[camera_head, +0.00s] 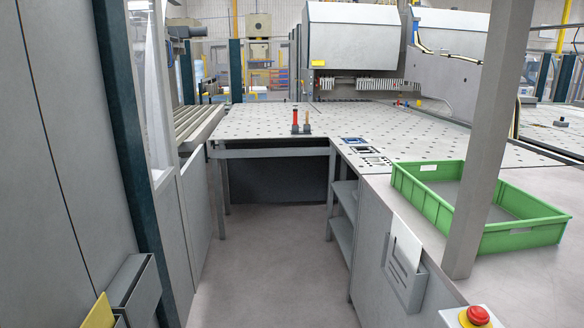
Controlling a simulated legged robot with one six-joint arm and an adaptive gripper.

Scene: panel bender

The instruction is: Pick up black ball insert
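I cannot make out a black ball insert for certain in the head view. Two small dark pieces stand upright near the front edge of the perforated table (255,121). One has a red upper part (295,121) and the other a tan upper part (307,125). A row of small blue, dark and light items (361,150) lies at the table's near right side; they are too small to identify. My gripper is not in view.
A green crate (408,178) with no contents visible sits on the right worktop, partly behind a grey post (485,150). A red emergency button (477,316) is at the lower right. Grey cabinets (60,170) line the left. The floor (265,250) between them is clear.

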